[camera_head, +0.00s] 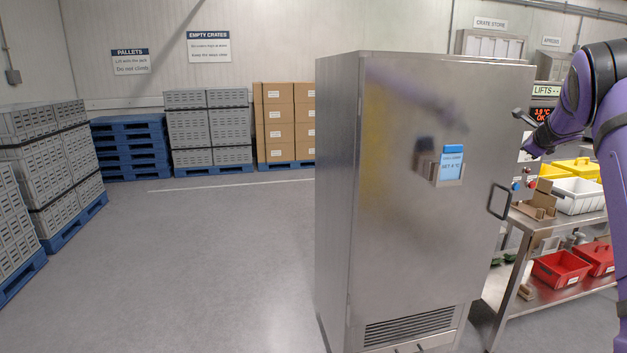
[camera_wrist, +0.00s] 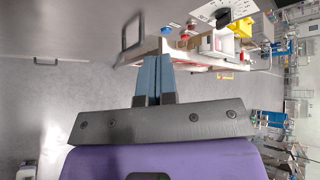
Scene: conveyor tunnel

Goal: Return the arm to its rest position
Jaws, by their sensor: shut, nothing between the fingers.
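My purple arm (camera_head: 590,95) is raised and bent at the right side of the head view. My gripper (camera_head: 522,117) is at its end, just beyond the right edge of the steel cabinet and above its door handle (camera_head: 499,201). In the wrist view my gripper (camera_wrist: 155,75) has its blue-grey fingers together with nothing between them. The cabinet handle (camera_wrist: 131,32) shows to the left of the fingers in that view, apart from them.
The tall steel cabinet (camera_head: 430,250) stands shut in the middle. A steel bench (camera_head: 580,220) with white, yellow and red bins is close on the right. Crates (camera_head: 210,130), boxes (camera_head: 288,125) and blue pallets (camera_head: 130,148) line the back.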

